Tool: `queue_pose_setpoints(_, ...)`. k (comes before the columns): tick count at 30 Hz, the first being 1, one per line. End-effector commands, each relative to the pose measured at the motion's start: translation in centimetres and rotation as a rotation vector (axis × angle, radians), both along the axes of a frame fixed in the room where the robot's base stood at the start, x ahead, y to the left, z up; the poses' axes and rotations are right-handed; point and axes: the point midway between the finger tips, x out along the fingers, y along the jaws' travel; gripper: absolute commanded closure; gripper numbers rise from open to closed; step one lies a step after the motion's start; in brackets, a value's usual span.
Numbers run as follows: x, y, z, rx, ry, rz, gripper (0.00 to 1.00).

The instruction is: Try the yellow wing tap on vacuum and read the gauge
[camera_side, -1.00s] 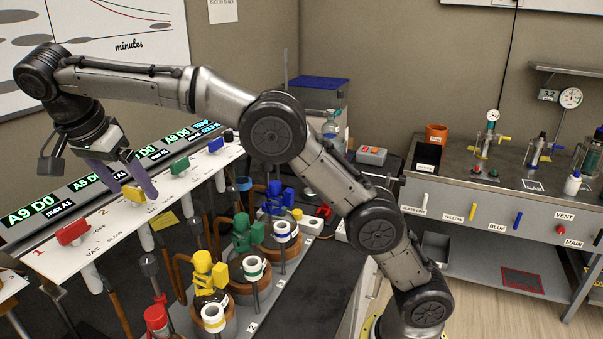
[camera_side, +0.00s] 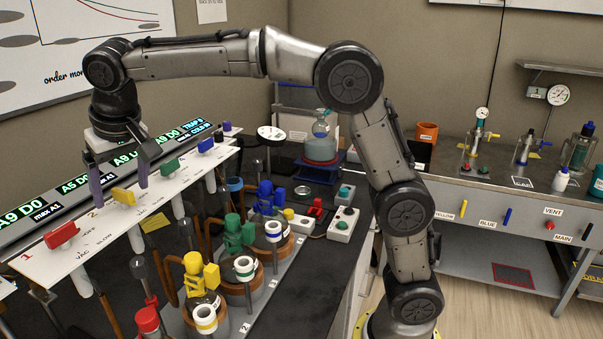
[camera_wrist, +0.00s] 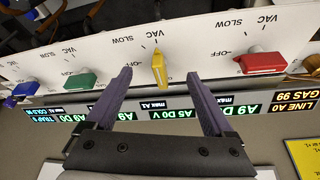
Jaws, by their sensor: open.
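The yellow wing tap (camera_side: 123,196) sits on the white sloping panel (camera_side: 100,245), between a red tap (camera_side: 62,235) and a green tap (camera_side: 171,165). My gripper (camera_side: 119,190) is open above it, with one purple finger on each side. In the wrist view the yellow tap (camera_wrist: 160,68) stands between and just beyond the open fingertips (camera_wrist: 163,78), apart from both. Its wing runs across the direction of the red and green wings there. A round gauge (camera_side: 558,94) hangs at the far right; its needle is too small to read.
Lit displays (camera_side: 60,195) run along the panel's back edge. Flasks with yellow (camera_side: 200,275), green and blue fittings stand below it. A blue tap (camera_side: 206,145) is farther along. A side bench (camera_side: 480,190) holds glassware and another small gauge (camera_side: 482,112).

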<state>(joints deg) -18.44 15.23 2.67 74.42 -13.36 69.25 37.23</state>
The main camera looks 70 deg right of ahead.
Motion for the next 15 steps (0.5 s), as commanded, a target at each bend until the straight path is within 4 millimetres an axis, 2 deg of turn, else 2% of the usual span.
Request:
queue_pose_setpoints(10, 0.0, -0.2, 0.2, 0.001, -0.002, 0.289, 0.12)
queue_pose_setpoints(15, -1.3, -0.1, 3.4, 0.0, -0.006, 0.283, 0.12)
